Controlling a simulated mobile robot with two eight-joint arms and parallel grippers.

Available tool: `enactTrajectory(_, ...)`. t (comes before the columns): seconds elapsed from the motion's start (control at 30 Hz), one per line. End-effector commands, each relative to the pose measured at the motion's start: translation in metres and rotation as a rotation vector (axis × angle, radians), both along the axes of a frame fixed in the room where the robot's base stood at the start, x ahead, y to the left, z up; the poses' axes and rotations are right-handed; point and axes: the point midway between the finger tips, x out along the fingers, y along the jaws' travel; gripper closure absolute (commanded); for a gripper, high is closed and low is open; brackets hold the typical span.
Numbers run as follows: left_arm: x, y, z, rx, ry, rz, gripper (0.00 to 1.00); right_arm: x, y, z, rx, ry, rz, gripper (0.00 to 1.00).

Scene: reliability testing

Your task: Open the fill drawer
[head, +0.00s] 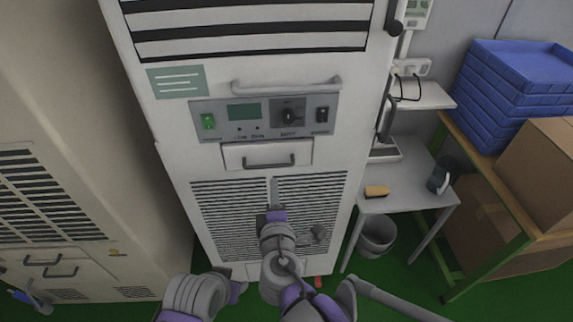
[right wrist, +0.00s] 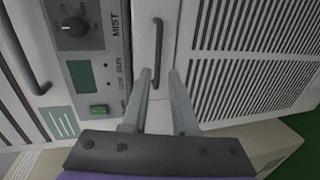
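The small white fill drawer (head: 268,154) sits below the control panel on the tall white cabinet and looks shut. It has a dark bar handle (head: 268,163). My right gripper (head: 274,184) is just below the drawer in the head view. In the right wrist view, its two grey fingers (right wrist: 158,74) are open and the dark handle (right wrist: 157,45) lies ahead, lined up with the gap between the tips. I cannot tell whether the fingers touch it. Part of my left arm shows at the bottom of the head view, its fingers not clearly visible.
The control panel (head: 264,116) with a green switch, screen and knob is above the drawer, with a grey bar handle (head: 286,86) higher up. Vent slats (head: 232,218) lie below.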

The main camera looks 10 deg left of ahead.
Motion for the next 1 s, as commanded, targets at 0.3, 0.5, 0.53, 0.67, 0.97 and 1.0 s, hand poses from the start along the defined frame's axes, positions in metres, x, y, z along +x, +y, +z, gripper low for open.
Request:
enactTrajectory(0.3,0.0,0.0,-0.001,0.0,0.001,0.0,0.5,0.032,0.018,-0.006,-0.018,-0.019,0.019,0.73)
enactTrajectory(0.5,0.0,0.0,-0.001,0.0,0.001,0.0,0.5,0.069,0.027,-0.014,-0.016,-0.018,0.018,0.73)
enactTrajectory(0.53,0.0,0.0,-0.001,0.0,0.001,0.0,0.5,0.073,0.029,-0.015,-0.016,-0.018,0.019,0.73)
enactTrajectory(0.67,0.0,0.0,-0.001,0.0,0.0,0.0,0.5,0.089,0.033,-0.018,-0.016,-0.018,0.019,0.73)
enactTrajectory(0.97,0.0,0.0,-0.001,0.0,0.0,0.0,0.5,0.101,0.037,-0.021,-0.016,-0.018,0.02,0.73)
enactTrajectory(1.0,0.0,0.0,-0.001,0.0,0.0,0.0,0.5,0.101,0.037,-0.021,-0.016,-0.018,0.02,0.73)
